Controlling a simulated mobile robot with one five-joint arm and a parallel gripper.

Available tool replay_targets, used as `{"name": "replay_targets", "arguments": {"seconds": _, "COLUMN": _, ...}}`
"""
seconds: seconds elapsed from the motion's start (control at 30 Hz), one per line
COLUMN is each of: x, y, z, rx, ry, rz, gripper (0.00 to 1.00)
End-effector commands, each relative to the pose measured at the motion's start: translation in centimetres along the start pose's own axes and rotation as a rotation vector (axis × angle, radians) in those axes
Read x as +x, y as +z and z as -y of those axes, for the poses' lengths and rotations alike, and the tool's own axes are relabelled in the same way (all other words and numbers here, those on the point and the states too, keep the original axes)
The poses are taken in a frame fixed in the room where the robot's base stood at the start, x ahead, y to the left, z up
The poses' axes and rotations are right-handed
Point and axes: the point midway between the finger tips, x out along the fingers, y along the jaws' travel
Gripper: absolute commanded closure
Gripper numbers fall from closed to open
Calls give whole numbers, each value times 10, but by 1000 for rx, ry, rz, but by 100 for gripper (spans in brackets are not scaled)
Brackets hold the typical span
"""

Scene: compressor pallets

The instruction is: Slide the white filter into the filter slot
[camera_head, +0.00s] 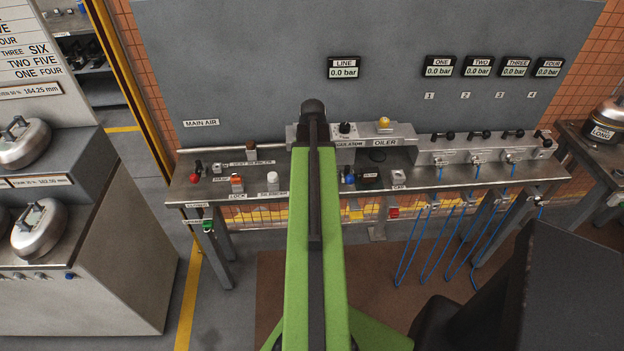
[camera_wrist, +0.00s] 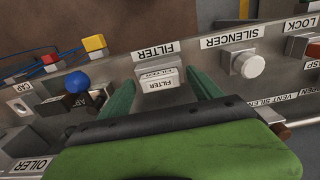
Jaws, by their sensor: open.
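In the wrist view, a small pale block (camera_wrist: 158,83) with FILTER lettering sits on the metal bench top, beside a flat FILTER label (camera_wrist: 152,50). I cannot tell whether this block is the white filter or its slot, or how one is seated in the other. My gripper (camera_wrist: 161,78) is open, with one green finger on each side of the block and visible gaps between. It does not appear to hold anything. In the head view my green arm covers this part of the bench, so the block and fingers are hidden there.
A white silencer knob (camera_wrist: 243,65) stands beside the filter place; it also shows in the head view (camera_head: 272,177). On the other side are a blue ball knob (camera_wrist: 76,82) and a yellow block (camera_wrist: 94,43). An orange lock piece (camera_head: 237,183) and a regulator block (camera_head: 345,131) stand nearby.

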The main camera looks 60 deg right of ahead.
Motion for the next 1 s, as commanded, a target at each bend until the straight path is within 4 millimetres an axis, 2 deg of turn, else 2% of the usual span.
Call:
{"name": "replay_targets", "arguments": {"seconds": 0.13, "x": 0, "y": 0, "z": 0, "rx": 0, "ry": 0, "rz": 0, "gripper": 29}}
{"name": "replay_targets", "arguments": {"seconds": 0.67, "x": 0, "y": 0, "z": -1, "rx": 1, "ry": 0, "rz": 0, "gripper": 98}}
{"name": "replay_targets", "arguments": {"seconds": 1.0, "x": -5, "y": 0, "z": -1, "rx": 1, "ry": 0, "rz": -1, "gripper": 100}}
